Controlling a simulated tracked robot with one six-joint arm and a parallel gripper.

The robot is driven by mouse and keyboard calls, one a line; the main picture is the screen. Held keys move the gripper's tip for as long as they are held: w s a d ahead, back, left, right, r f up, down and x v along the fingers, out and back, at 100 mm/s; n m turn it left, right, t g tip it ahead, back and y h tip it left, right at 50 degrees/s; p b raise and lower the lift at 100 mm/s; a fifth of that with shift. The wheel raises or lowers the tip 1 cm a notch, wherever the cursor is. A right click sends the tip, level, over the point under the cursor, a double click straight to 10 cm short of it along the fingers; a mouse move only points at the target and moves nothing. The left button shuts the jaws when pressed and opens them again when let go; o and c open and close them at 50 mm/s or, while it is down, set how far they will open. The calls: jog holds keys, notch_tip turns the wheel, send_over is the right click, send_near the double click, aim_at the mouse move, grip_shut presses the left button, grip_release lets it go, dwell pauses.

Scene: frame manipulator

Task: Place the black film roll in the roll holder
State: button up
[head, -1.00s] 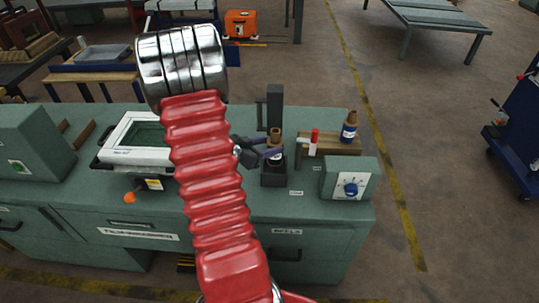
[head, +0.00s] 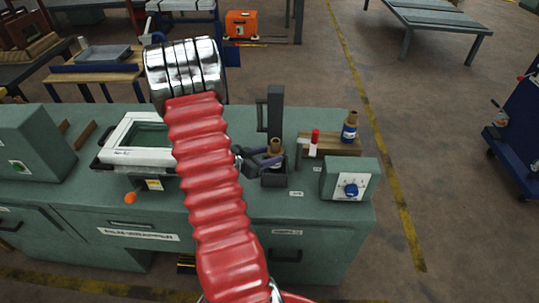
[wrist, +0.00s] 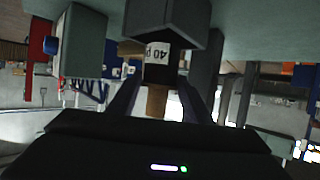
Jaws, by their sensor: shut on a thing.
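The black film roll (wrist: 157,72) has a white label reading "40" and a brown core, whose top (head: 275,146) shows in the head view. The roll holder (head: 274,180) is a dark open box with a tall post behind it on the green bench. My gripper (head: 262,160) is shut on the roll from the left, its fingers either side of it. The roll is upright, with its lower part inside the holder. In the wrist view, which is upside down, the roll enters the holder's box (wrist: 165,20). Whether it touches the bottom is hidden.
A blue film roll (head: 349,127) with a brown core stands on a wooden stand (head: 330,147) to the right, near a red-and-white marker-like item (head: 314,142). A control box with a blue knob (head: 351,190) is in front. A white-framed tray (head: 137,140) lies left.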

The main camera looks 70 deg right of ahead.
jog(key=o, duration=1.3)
jog(key=shift+f, duration=0.1)
jog(key=shift+c, duration=0.2)
jog(key=shift+w+a+r, duration=0.1)
jog(key=shift+a+r, duration=0.05)
jog(key=shift+r, duration=0.05)
jog(key=v, duration=1.1)
jog(key=shift+a, duration=0.25)
jog(key=shift+w+r, duration=0.1)
jog(key=shift+w, duration=0.05)
